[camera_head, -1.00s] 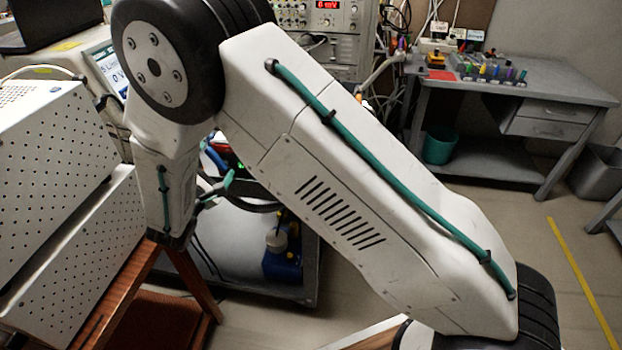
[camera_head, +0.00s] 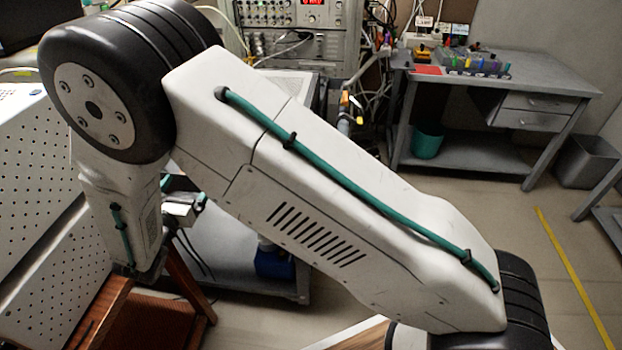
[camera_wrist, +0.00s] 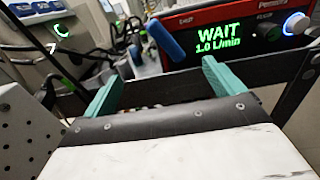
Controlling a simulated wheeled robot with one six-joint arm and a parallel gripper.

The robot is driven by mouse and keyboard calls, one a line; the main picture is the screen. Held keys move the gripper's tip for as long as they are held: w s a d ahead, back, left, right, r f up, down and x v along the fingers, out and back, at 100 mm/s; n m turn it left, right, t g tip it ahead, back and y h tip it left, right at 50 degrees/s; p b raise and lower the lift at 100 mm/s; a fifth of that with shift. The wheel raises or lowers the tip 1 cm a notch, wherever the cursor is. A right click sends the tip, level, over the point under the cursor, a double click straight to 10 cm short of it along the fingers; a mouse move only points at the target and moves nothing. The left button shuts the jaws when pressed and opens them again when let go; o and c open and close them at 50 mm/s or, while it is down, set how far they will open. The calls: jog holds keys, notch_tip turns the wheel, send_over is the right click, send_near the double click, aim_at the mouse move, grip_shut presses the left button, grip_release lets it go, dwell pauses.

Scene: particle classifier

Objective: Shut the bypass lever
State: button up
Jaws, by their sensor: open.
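A blue lever handle (camera_wrist: 166,39) slants beside the left end of a red-framed unit (camera_wrist: 245,38) in the wrist view. It looks like the bypass lever, though its pivot is not clear. The unit's screen reads WAIT and 1.0 L/min. My gripper (camera_wrist: 166,88) is open, with its two teal fingers apart and nothing between them. The lever is beyond the fingertips, roughly between them in the picture, and does not touch them. In the head view my arm hides the red unit and the lever.
A white perforated housing (camera_head: 30,165) stands close at the left, by a brown wooden stand (camera_head: 185,290). Instruments (camera_head: 300,45) and cables are behind my arm. A grey workbench (camera_head: 480,88) is at the back right.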

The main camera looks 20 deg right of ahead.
jog(key=s+d+f+m+g+h, duration=0.1)
jog(key=s+d+m+g+h, duration=0.25)
jog(key=s+d, duration=0.25)
jog(key=s+d+r+m+g+y, duration=0.2)
jog(key=s+d+r+m+g, duration=0.4)
jog(key=d, duration=0.3)
jog(key=s+d+r+m+g+y, duration=0.2)
jog(key=s+d+r+m+g, duration=0.4)
jog(key=s+d+m+g, duration=0.1)
jog(key=shift+s+d+m, duration=0.75)
jog(key=shift+d+m, duration=0.35)
jog(key=shift+m, duration=0.15)
jog(key=shift+g, duration=0.25)
